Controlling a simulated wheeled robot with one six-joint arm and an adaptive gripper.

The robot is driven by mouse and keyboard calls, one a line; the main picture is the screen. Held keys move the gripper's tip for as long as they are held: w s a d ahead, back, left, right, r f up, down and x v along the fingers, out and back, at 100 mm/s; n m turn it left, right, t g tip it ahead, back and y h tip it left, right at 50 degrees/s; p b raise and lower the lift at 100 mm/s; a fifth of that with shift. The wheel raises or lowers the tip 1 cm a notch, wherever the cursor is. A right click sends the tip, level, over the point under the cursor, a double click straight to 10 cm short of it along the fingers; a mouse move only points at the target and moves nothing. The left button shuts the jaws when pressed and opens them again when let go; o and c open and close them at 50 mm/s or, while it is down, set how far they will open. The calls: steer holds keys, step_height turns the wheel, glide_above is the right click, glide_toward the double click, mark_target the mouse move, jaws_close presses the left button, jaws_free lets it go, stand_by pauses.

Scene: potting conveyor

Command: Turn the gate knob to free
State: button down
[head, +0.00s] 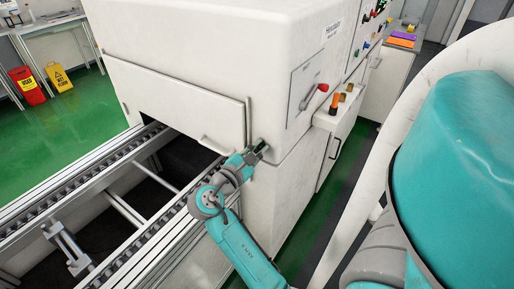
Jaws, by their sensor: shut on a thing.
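My gripper (262,149) is at the front of the white machine housing, just right of the hatch-like gate panel (175,100) and near the housing's corner. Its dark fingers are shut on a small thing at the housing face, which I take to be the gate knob. The fingers hide the knob, so its shape and the way it points cannot be told. The gate panel hangs over the conveyor opening, with a pale handle along its lower edge.
The roller conveyor (95,190) runs into the opening below the panel. On the housing's right side are a panel with a red knob (323,87) and a small shelf with an orange item (335,101). A yellow floor sign (59,77) and a red bin (28,86) stand back left.

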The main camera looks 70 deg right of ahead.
steer(key=m, duration=0.4)
steer(key=f+m, duration=0.1)
steer(key=m, duration=0.6)
steer(key=shift+s+a+f+m, duration=0.1)
steer(key=shift+s+f+m, duration=0.2)
steer(key=shift+s+m, duration=0.1)
stand_by(0.3)
steer(key=c, duration=1.2)
jaws_free()
steer(key=shift+o, duration=0.2)
steer(key=v, duration=1.2)
